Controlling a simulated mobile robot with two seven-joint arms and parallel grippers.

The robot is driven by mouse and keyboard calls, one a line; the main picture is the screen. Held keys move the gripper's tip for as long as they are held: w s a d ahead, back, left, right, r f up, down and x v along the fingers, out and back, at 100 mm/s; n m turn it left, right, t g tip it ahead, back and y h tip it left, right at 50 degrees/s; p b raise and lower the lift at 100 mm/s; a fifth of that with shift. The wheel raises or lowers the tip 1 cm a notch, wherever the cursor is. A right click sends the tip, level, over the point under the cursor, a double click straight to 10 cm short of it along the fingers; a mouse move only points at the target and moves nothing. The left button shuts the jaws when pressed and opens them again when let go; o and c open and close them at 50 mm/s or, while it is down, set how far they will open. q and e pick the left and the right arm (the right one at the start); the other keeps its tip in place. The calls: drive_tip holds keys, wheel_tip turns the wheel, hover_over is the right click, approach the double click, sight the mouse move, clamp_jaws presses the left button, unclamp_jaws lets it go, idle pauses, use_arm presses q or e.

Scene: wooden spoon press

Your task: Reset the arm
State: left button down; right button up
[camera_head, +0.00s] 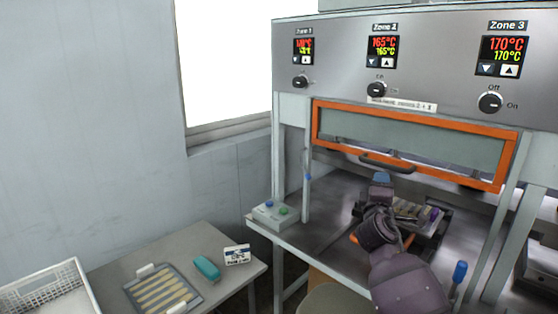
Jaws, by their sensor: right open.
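My right arm comes in from the bottom right and reaches over the press table. My right gripper (381,179) is at its far end, below the orange-framed door, and is open. I see nothing held in it, though its jaws are small and partly hidden by the wrist. It is beside a dark mould tray (428,228) that holds several light pieces and has a purple knob at its right. My arm covers part of that tray. My left gripper is not in view.
The press (345,87) has an orange-framed door (410,141) with a dark handle. A control box (270,214) with blue and green buttons sits left. On the side table are a tray of spoon-like wooden pieces (158,292), a teal object (206,268), a small box (237,255) and a white basket (45,290).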

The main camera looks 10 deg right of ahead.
drive_tip(key=s+a+m+t+y, duration=0.1)
drive_tip(key=a+m+y, duration=0.3)
drive_tip(key=a+y, duration=0.1)
drive_tip(key=s+a+f+m+g+y, duration=0.1)
drive_tip(key=s+f+m+y, duration=0.1)
drive_tip(key=s+f, duration=0.4)
drive_tip(key=s+a+f+m+y, duration=0.15)
drive_tip(key=s+f, duration=0.25)
drive_tip(key=f, duration=0.4)
drive_tip(key=s+d+f+m+g, duration=0.1)
drive_tip(key=s+f+m+g, duration=0.1)
drive_tip(key=s+f, duration=0.9)
drive_tip(key=s+d+f+m+g, duration=0.1)
drive_tip(key=s+f+g, duration=0.3)
drive_tip(key=s+f, duration=0.6)
drive_tip(key=s+m, duration=0.1)
drive_tip(key=s, duration=0.5)
drive_tip(key=shift+s+f, duration=0.3)
drive_tip(key=shift+f, duration=0.05)
drive_tip(key=shift+o, duration=0.2)
drive_tip(key=shift+m, duration=0.25)
